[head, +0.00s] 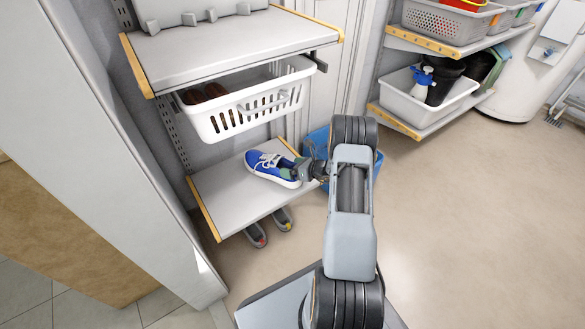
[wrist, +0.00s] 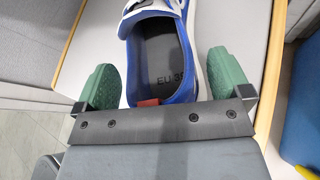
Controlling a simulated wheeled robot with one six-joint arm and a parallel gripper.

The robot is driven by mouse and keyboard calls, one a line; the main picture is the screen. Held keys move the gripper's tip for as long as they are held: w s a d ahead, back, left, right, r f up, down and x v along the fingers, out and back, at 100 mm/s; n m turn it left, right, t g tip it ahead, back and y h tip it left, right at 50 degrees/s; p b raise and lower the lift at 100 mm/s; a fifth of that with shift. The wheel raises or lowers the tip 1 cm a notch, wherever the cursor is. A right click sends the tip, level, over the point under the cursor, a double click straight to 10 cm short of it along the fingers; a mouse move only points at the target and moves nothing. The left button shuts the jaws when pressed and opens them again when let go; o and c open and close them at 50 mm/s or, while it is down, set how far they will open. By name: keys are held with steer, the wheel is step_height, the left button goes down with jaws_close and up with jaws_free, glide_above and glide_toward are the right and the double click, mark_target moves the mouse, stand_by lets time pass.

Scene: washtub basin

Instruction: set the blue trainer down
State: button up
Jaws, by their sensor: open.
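The blue trainer (head: 272,167) with white laces and a white sole rests on the low shelf (head: 226,196), beneath the white basket. My gripper (head: 299,170) is at the heel end of the trainer, coming from the right. In the wrist view the trainer (wrist: 158,52) lies with its opening towards me and its insole showing. The green fingers of my gripper (wrist: 160,85) are spread open, one on each side of the heel, with a visible gap on the left and a smaller one on the right. The sole's underside is hidden.
A white basket (head: 252,105) holding brown shoes hangs above the low shelf. Grey shoes (head: 283,218) stand on the floor under it. A blue bin (head: 317,140) is behind my arm. The floor at right (head: 470,220) is clear.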

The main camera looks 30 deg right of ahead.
steer(key=p+v, duration=0.4)
steer(key=v, duration=0.7)
steer(key=s+a+r+n+g+y, duration=0.1)
steer(key=s+a+r+n+g, duration=0.3)
steer(key=a+r+n+g, duration=0.75)
steer(key=s+a+r+n+t+h, duration=0.1)
steer(key=s+a+r+n+h, duration=0.3)
steer(key=n, duration=0.6)
steer(key=s+a+r+n+t+h, duration=0.2)
steer(key=s+a+r+n+h, duration=0.2)
steer(key=s+a+r+n, duration=0.3)
steer(key=s+r+n, duration=0.1)
steer(key=s+n, duration=0.2)
steer(key=shift+r+n, duration=0.2)
steer(key=shift+n, duration=0.15)
step_height(320, 180, up, 36)
steer(key=p, duration=3.4)
steer(key=shift+s+t, duration=0.2)
steer(key=shift+t, duration=0.15)
